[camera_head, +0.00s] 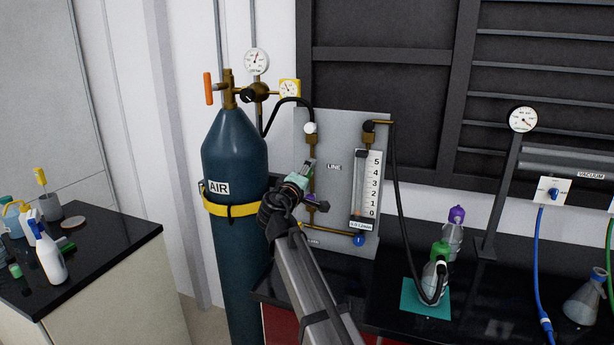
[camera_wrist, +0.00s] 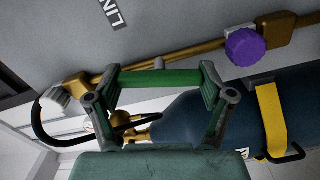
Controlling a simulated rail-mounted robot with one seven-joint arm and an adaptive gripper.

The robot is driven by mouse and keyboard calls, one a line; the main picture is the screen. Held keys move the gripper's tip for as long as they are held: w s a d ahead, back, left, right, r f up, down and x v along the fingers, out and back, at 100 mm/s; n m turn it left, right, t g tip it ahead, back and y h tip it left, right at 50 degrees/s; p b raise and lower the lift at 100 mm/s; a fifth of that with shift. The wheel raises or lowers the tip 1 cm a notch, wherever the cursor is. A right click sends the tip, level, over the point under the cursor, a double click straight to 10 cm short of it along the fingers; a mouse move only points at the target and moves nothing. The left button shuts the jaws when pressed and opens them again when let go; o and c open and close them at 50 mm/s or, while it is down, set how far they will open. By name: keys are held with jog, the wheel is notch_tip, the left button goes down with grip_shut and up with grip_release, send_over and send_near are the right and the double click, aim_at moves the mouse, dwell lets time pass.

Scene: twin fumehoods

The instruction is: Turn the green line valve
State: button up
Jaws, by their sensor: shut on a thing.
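The green line valve handle (camera_wrist: 160,78) shows in the wrist view as a green bar, with a short grey stem between it and the brass line on the grey panel. My gripper (camera_wrist: 158,88) is shut on this bar, one finger at each end. In the head view my gripper (camera_head: 306,174) is at the left brass line, beside the LINE label (camera_head: 334,167), and hides the valve handle. The white knob (camera_head: 310,128) is above my gripper and the purple knob (camera_head: 321,206) is below it. The purple knob also shows in the wrist view (camera_wrist: 247,47).
The blue AIR cylinder (camera_head: 235,150) with a yellow strap stands close on the left. A flowmeter (camera_head: 367,185) and a blue knob (camera_head: 360,240) are right of my gripper. A black hose (camera_head: 396,200) runs to a green-capped bottle (camera_head: 433,272) on the bench.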

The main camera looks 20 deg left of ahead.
jog(key=shift+n, duration=1.1)
jog(key=o, duration=1)
jog(key=shift+o, duration=0.2)
jog(key=s, duration=1.2)
